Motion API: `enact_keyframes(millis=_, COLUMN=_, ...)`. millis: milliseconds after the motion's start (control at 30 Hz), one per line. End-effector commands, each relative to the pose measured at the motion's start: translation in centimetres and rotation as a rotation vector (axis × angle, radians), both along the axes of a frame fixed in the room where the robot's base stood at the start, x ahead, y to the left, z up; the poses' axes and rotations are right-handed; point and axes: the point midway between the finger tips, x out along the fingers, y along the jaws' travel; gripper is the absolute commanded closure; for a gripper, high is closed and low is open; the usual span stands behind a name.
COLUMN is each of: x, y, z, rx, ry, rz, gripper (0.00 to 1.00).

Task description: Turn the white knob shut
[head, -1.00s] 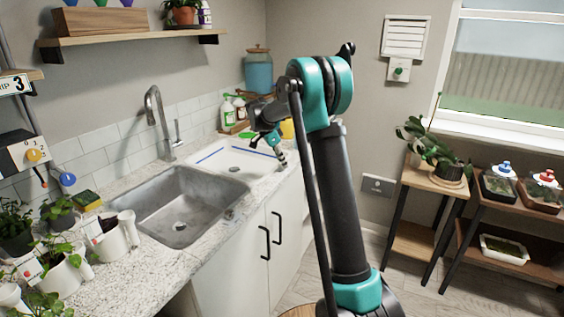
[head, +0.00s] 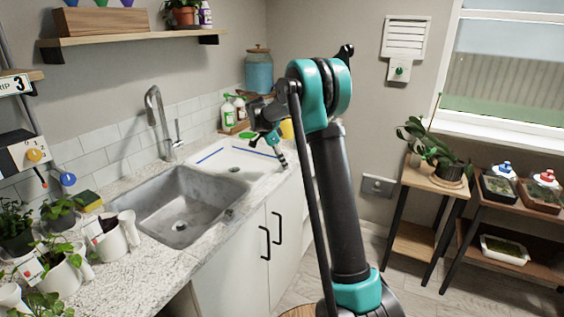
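I cannot make out a plainly white knob in the head view. The knobs I see are an orange knob (head: 34,155) on a white box at the left, a blue knob (head: 68,179) just below it, and a green knob (head: 399,71) on a white wall plate under a louvred vent. My gripper (head: 281,157) is small and partly hidden by my own arm. It points down over the right end of the counter, beside the white drainer area. I cannot tell whether its fingers are apart or together, and I see nothing held in it.
A steel sink (head: 182,206) with a tall faucet (head: 157,120) lies left of my gripper. Spray bottles (head: 228,113) and a teal jar (head: 258,71) stand behind it. Potted plants (head: 62,262) crowd the front left counter. Wooden plant stands (head: 432,184) are at the right.

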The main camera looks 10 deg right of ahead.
Motion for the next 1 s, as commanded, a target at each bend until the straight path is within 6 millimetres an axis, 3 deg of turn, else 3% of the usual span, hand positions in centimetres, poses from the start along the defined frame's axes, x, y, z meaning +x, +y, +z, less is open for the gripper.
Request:
enact_keyframes(millis=267, x=0.0, y=0.3, z=0.6, rx=0.0, ry=0.0, rz=0.0, gripper=0.54)
enact_keyframes(millis=700, x=-0.5, y=3.3, z=8.1, rx=0.0, ry=0.0, rz=0.001, gripper=0.54)
enact_keyframes(millis=1000, x=-0.6, y=4.5, z=10.9, rx=0.0, ry=0.0, rz=0.001, gripper=0.54)
